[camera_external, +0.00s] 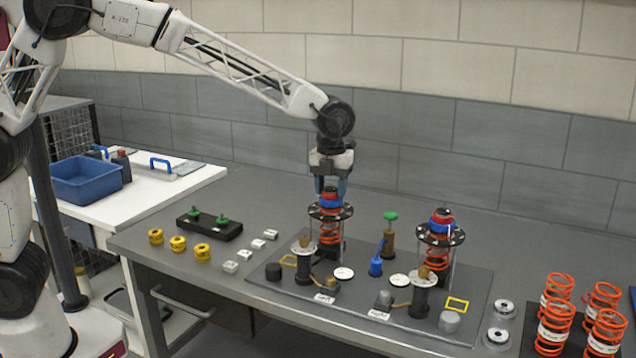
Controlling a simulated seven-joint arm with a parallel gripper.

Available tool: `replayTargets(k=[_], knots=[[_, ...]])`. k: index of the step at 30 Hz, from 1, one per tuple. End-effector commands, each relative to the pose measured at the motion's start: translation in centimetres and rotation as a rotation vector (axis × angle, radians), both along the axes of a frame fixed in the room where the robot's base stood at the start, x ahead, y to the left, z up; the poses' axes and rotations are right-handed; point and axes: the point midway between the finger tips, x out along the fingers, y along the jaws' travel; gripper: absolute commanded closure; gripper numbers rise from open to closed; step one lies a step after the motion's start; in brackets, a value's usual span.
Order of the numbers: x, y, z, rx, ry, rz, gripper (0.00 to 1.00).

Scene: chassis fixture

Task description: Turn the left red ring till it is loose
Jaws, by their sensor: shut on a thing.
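The left red ring (329,197) sits on top of the left spring assembly, above a blue collar (330,206) and a black top plate (320,214) with an orange spring (329,232) below. My gripper (330,186) points straight down over this assembly and is shut on the left red ring. Its fingers partly hide the ring. The right red ring (442,216) sits on the right spring assembly, also with a blue collar and an orange spring (437,259). Both assemblies stand upright on a grey fixture plate (480,300).
A green-topped post (390,217) and a blue tool (377,260) stand between the assemblies. Two small posts with round discs stand in front. Yellow rings (178,244) and white blocks (245,255) lie left. Loose orange springs (555,325) stand right. A blue bin (85,181) is on the side table.

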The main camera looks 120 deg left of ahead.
Motion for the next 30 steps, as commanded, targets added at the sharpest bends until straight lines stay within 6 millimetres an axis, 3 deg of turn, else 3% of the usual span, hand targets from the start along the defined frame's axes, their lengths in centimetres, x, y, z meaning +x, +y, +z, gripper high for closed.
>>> replayTargets(k=[30], knots=[[0.00, 0.01, -0.01, 0.000, 0.000, 0.762, 0.78]])
